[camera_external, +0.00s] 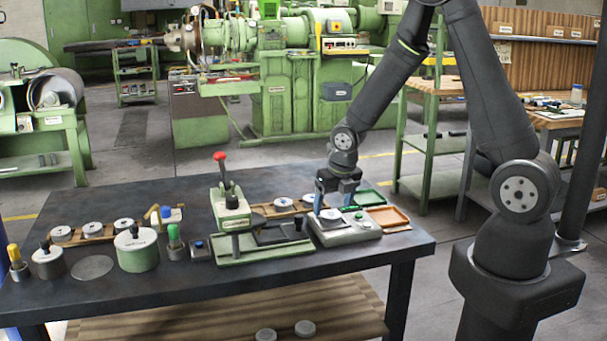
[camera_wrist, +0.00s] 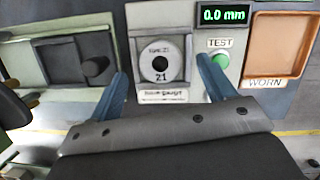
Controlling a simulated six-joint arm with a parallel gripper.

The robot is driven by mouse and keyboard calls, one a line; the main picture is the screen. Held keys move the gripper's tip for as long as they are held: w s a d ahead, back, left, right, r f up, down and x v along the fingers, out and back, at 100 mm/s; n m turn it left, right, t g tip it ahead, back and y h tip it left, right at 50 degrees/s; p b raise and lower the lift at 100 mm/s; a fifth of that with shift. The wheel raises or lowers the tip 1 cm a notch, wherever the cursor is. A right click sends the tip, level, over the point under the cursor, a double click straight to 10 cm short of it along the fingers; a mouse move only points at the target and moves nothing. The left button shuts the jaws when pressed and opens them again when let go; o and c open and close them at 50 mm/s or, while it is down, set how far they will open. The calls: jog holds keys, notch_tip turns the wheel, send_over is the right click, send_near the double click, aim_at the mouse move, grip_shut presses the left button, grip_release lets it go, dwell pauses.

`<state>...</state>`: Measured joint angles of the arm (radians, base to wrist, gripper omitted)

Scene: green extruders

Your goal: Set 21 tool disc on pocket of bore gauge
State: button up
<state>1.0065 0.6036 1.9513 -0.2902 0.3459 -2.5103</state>
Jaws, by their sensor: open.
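The 21 tool disc (camera_wrist: 161,63) is a pale round disc with a dark centre hole and the number 21 on its face. It lies on the pocket of the bore gauge (camera_wrist: 162,97), with its label facing up. The disc also shows in the external view (camera_external: 330,214), small, on top of the grey gauge box (camera_external: 350,235). My gripper (camera_wrist: 164,75) is open, with one blue finger on each side of the disc and a gap between each finger and the disc. In the external view my gripper (camera_external: 335,195) is down over the gauge.
The gauge display (camera_wrist: 224,15) reads 0.0 mm, above a green TEST button (camera_wrist: 220,60). A WORN tray (camera_wrist: 277,47) and a green tray (camera_external: 369,199) stand close by. A green press (camera_external: 233,215) stands to the left. Discs on wooden racks (camera_external: 95,233) stand farther left.

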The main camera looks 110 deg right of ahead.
jog(key=v, duration=1.5)
jog(key=shift+r, duration=0.15)
jog(key=x, duration=1.7)
jog(key=shift+a, duration=0.1)
jog(key=w+v, duration=0.1)
jog(key=v, duration=1.6)
jog(key=x, duration=1.1)
jog(key=s+x, duration=0.1)
jog(key=x, duration=0.5)
jog(key=shift+f, duration=0.25)
notch_tip(320, 180, up, 8)
jog(key=shift+f, duration=0.1)
jog(key=w+f, duration=0.1)
jog(key=w, duration=0.3)
jog(key=w+f, duration=0.1)
jog(key=w, duration=0.4)
jog(key=w+f, duration=0.1)
jog(key=w, duration=0.4)
jog(key=shift+d+f, duration=0.3)
jog(key=shift+d, duration=0.05)
